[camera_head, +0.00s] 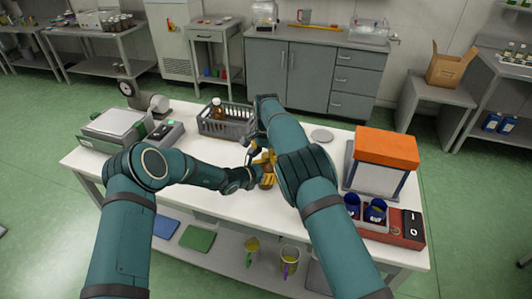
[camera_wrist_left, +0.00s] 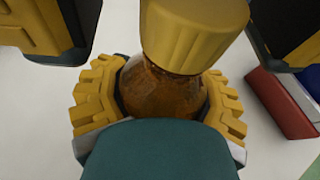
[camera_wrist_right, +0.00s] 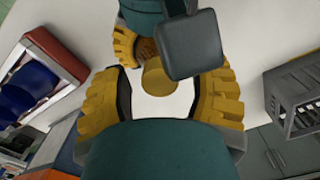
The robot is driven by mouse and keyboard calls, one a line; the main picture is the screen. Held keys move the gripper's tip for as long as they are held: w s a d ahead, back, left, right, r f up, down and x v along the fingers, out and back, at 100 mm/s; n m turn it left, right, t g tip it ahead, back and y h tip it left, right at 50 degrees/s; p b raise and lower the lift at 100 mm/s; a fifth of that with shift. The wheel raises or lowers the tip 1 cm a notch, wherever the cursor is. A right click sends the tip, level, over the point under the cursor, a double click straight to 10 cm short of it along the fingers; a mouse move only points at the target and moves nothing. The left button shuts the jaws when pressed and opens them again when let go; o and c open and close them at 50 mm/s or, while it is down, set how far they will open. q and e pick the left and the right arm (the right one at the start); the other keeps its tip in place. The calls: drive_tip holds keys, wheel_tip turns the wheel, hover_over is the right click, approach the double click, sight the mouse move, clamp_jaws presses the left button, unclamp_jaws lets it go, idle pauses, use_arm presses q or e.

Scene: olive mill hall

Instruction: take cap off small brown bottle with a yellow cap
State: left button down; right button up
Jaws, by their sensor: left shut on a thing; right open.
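A small brown bottle (camera_wrist_left: 165,92) with a yellow cap (camera_wrist_left: 190,32) is upright over the white table. My left gripper (camera_wrist_left: 160,97) is shut on its brown body, below the cap. In the head view the bottle (camera_head: 267,182) is partly hidden by the grippers. My right gripper (camera_wrist_right: 160,98) is open, its fingers on either side of the cap (camera_wrist_right: 158,80), with white gaps visible between them and the cap. In the left wrist view the right gripper's fingers show at both upper corners. The cap is on the bottle.
A grey crate (camera_head: 222,131) with another brown bottle (camera_head: 217,108) stands at the back of the table (camera_head: 190,200). An orange-topped box (camera_head: 387,147) and a red holder (camera_head: 404,229) with blue cups (camera_head: 375,211) stand right. A scale (camera_head: 112,125) stands left.

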clamp_jaws()
drive_tip(key=n, duration=0.3)
idle(0.4)
drive_tip(key=shift+c, duration=0.6)
unclamp_jaws()
drive_tip(key=shift+r, duration=0.1)
